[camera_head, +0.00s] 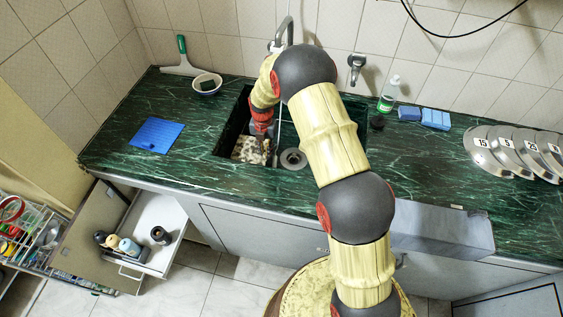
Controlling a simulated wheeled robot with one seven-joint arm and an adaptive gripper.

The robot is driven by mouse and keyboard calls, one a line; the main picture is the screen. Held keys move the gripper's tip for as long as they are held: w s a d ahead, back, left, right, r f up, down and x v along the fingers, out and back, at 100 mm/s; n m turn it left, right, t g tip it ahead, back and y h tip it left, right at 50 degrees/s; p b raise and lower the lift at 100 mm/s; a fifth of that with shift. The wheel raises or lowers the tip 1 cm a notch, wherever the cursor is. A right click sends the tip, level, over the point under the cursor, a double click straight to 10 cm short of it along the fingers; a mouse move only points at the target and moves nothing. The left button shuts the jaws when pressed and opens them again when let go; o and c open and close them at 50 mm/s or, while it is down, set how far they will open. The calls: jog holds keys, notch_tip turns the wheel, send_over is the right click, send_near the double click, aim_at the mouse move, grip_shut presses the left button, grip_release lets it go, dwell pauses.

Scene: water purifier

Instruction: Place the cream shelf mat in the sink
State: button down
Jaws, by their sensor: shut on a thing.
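The cream shelf mat (250,150) is a small pale, mottled piece seen inside the left part of the dark green sink (231,126). My gripper (262,140) reaches down into the sink basin and is shut on the mat near its upper right part. My arm covers the right part of the sink and some of the basin. I cannot tell whether the mat touches the basin floor.
A blue mat (156,135) lies on the green marble counter left of the sink. A green bottle (389,94), blue sponges (435,119) and several numbered metal discs (487,150) are to the right. An open drawer (150,235) juts out below.

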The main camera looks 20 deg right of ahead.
notch_tip(320, 180, down, 9)
jog(key=b, duration=0.2)
jog(key=shift+b, duration=0.35)
jog(key=shift+f, duration=0.15)
jog(key=c, duration=2.1)
grip_release()
jog(key=shift+c, duration=0.2)
